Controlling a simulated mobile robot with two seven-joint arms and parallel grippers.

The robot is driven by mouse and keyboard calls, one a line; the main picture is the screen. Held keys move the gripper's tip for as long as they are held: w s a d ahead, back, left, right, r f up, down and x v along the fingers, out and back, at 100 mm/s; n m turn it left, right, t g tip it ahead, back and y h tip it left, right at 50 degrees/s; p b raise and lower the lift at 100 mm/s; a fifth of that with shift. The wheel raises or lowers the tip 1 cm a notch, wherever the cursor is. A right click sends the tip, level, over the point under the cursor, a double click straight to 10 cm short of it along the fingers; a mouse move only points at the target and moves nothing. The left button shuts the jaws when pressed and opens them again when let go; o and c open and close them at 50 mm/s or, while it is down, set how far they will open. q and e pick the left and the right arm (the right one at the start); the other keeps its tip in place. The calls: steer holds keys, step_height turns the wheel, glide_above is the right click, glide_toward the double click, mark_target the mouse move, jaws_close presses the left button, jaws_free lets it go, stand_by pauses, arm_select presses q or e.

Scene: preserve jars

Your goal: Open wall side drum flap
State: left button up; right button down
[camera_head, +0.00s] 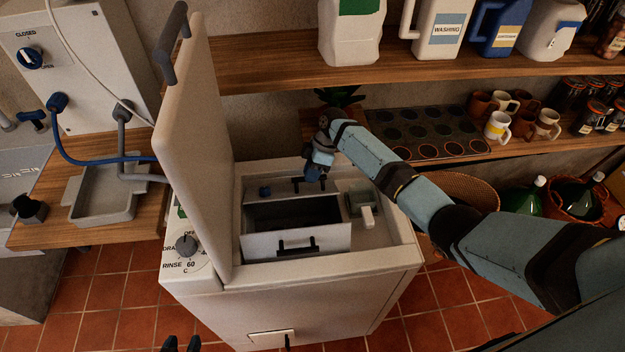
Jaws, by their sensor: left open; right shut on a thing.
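The top-loading washer (300,305) stands with its lid (203,140) raised on the left. Inside the top opening is the drum, with a dark gap (295,213) in its middle. The near flap (325,238), with a black handle, is at the front edge. My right gripper (314,178) is shut on the wall side flap's handle; its fingers partly hide the handle. My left gripper (182,344) is open at the bottom edge, in front of the washer.
A dispenser compartment (362,206) sits right of the drum. A shelf (270,75) with jugs runs above the back. A counter with mugs (497,126) stands behind right. A grey tray (103,195) and blue hose (100,160) are at left. Tiled floor surrounds the washer.

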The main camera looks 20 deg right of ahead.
steer(key=shift+w+d+f, duration=0.1)
steer(key=shift+w, duration=0.15)
stand_by(0.3)
steer(key=c, duration=1.4)
jaws_free()
steer(key=shift+f, duration=0.1)
steer(key=o, duration=0.3)
steer(key=shift+w+f, duration=0.1)
steer(key=shift+w, duration=0.05)
steer(key=shift+w+f, duration=0.1)
steer(key=shift+r, duration=0.45)
steer(key=b+v, duration=0.1)
steer(key=v, duration=1.2)
steer(key=shift+d+b, duration=0.15)
steer(key=shift+b, duration=0.15)
steer(key=shift+w, duration=0.1)
